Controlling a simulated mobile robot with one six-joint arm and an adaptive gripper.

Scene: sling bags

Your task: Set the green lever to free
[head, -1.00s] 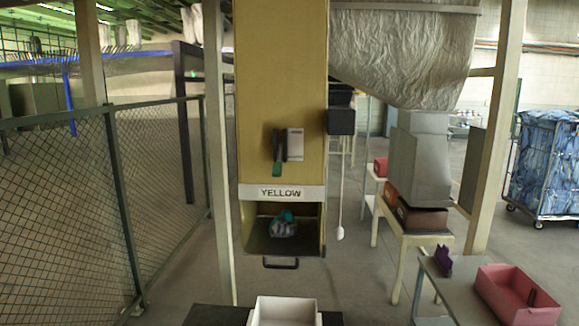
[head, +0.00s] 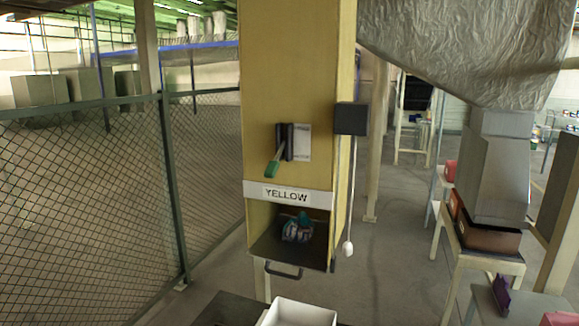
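The green lever (head: 273,167) is on the front of a tall yellow cabinet (head: 292,75). Its green grip hangs down and slightly left from a black mount (head: 284,141). A small white plate (head: 302,142) with print too small to read is beside the mount. My gripper is not in view.
Below the YELLOW label (head: 287,194), an open bay (head: 268,247) holds a small blue and white bundle (head: 298,229). A black box (head: 350,119) with a hanging white-ended cord (head: 347,248) is on the cabinet's right. A white bin (head: 300,313) stands in front; a mesh fence (head: 85,210) is left.

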